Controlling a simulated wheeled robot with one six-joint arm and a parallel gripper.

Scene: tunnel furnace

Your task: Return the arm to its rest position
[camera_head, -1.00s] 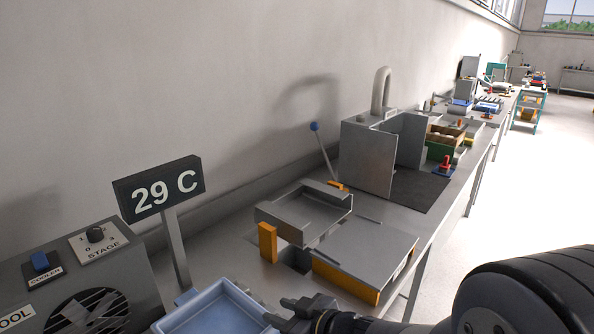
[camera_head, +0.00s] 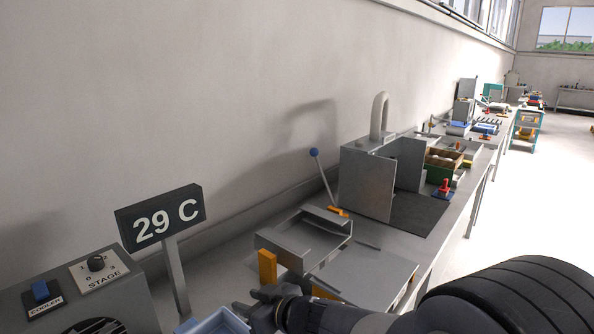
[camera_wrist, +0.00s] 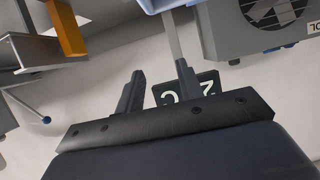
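My black gripper (camera_head: 258,304) shows at the lower middle of the head view, at the end of my arm, which reaches in from the lower right. It is seen just right of the blue tray (camera_head: 222,322), overlapping it in the picture. In the wrist view my gripper (camera_wrist: 158,82) has its two fingers apart with nothing between them. The display sign (camera_head: 162,218) reading 29 C stands left of the gripper. It also shows upside down behind the fingers in the wrist view (camera_wrist: 208,86).
A cooler box (camera_head: 70,300) with a fan stands at the lower left. Right of the gripper are a grey metal tray (camera_head: 305,240), orange blocks (camera_head: 267,268) and a grey furnace housing (camera_head: 368,180). A blue-knobbed lever (camera_head: 322,178) rises near the wall. The floor at right is clear.

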